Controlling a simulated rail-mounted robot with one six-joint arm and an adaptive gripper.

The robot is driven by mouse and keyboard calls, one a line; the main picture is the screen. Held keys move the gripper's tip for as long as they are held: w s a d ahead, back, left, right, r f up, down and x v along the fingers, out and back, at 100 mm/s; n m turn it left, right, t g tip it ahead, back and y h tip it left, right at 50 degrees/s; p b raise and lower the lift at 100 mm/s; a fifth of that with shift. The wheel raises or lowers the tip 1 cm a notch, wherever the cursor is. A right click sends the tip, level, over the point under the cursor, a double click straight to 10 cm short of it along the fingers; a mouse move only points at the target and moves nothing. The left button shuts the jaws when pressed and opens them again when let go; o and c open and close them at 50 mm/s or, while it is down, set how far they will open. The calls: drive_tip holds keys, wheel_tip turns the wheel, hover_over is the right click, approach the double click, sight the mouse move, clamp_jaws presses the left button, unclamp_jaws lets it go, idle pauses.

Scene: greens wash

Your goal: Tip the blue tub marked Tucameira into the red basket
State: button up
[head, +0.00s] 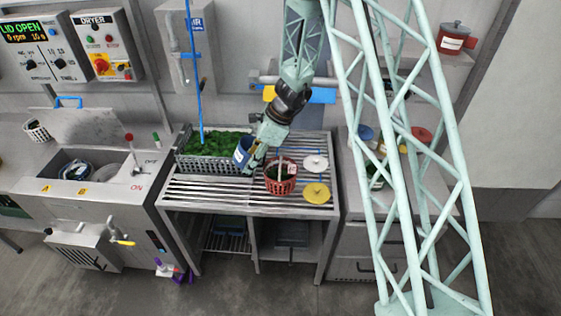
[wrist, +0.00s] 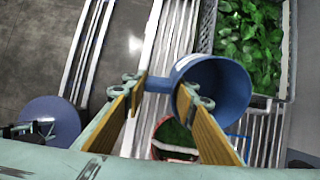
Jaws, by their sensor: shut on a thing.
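The blue tub (head: 243,152) is in the grip of my gripper (head: 253,160), above the slatted table. In the wrist view the blue tub (wrist: 222,88) is tilted with its mouth showing, and its inside looks dark and empty from here. My gripper's two fingers (wrist: 160,88) are shut on the tub's side near its handle. The red basket (head: 281,182) stands on the slats just right of the tub, with some green in it. In the wrist view the red basket (wrist: 158,152) shows partly below the tub, with green leaves inside. The tub's label is too small to read.
A grey crate of greens (head: 212,165) stands left of the tub. A white lid (head: 315,163) and a yellow lid (head: 317,192) lie right of the basket. A sink (head: 85,170) with a spinner is at left. The front slats are clear.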

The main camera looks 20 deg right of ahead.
drive_tip(key=shift+w+a+r+h+p, duration=0.1)
drive_tip(key=shift+a+r+h+p, duration=0.2)
drive_tip(key=shift+p, duration=1.3)
drive_tip(key=shift+w+a+r+h+p, duration=0.1)
drive_tip(key=shift+a+h+p, duration=0.3)
drive_tip(key=shift+p, duration=1.15)
drive_tip(key=shift+w+a+r+g+h, duration=0.15)
drive_tip(key=shift+a+g+h, duration=0.35)
drive_tip(key=shift+a+h, duration=0.45)
drive_tip(key=shift+w+a+r+h, duration=0.1)
drive_tip(key=shift+w+a+h, duration=0.1)
drive_tip(key=shift+h, duration=0.3)
drive_tip(key=shift+w+a+r+h, duration=0.1)
drive_tip(key=shift+a+h, duration=0.1)
drive_tip(key=shift+h, duration=0.25)
